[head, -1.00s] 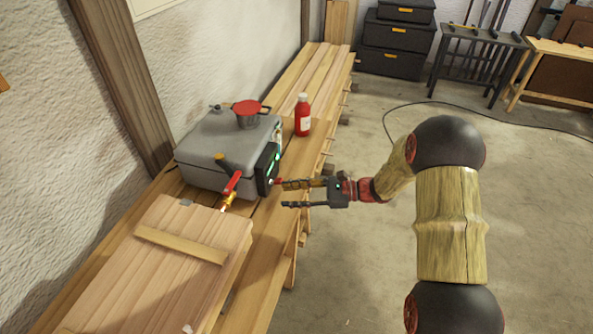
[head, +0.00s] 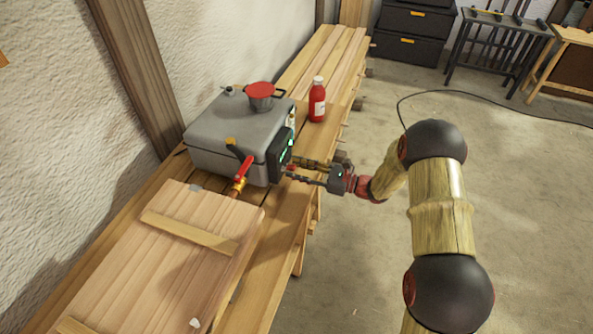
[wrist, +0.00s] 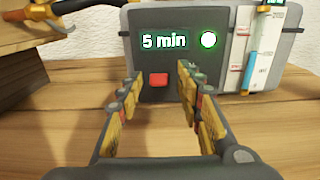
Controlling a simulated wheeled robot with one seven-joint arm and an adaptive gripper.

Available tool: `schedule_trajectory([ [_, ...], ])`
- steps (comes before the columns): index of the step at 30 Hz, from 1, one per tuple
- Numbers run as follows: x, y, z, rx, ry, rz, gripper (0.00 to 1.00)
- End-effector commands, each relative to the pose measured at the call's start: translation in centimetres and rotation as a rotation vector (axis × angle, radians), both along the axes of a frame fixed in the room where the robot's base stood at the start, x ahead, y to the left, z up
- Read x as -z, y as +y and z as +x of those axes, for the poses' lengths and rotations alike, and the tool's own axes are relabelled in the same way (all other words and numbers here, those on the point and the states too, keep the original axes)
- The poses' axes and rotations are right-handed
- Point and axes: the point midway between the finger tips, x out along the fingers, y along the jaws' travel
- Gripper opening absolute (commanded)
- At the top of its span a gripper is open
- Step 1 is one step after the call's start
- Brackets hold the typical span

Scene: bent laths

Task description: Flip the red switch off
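The red switch (wrist: 158,79) is a small red block on the dark front panel (wrist: 150,58) of a grey box, below a lit "5 min" readout and a glowing green round light (wrist: 208,39). The grey box (head: 225,133) sits on the wooden bench in the head view. My gripper (head: 290,170) points at its panel from the right. In the wrist view my gripper (wrist: 157,71) is open and empty, with the switch showing between its two fingers. I cannot tell whether a fingertip touches the panel. The switch is not clear in the head view.
A red bottle (head: 317,100) stands behind the panel side. A pot with a red lid (head: 262,95) is on the box. A red-handled lever (head: 243,169) sticks out at the box's near side. A wooden lid (head: 170,240) lies in front. Open floor is to the right.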

Motion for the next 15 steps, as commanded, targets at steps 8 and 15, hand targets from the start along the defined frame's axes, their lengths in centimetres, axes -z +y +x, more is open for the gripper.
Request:
schedule_trajectory([
  [8, -0.03, 0.39, 0.11, -0.001, 0.0, -0.001, 0.36],
  [15, -0.02, 0.36, 0.1, -0.001, 0.0, -0.001, 0.26],
])
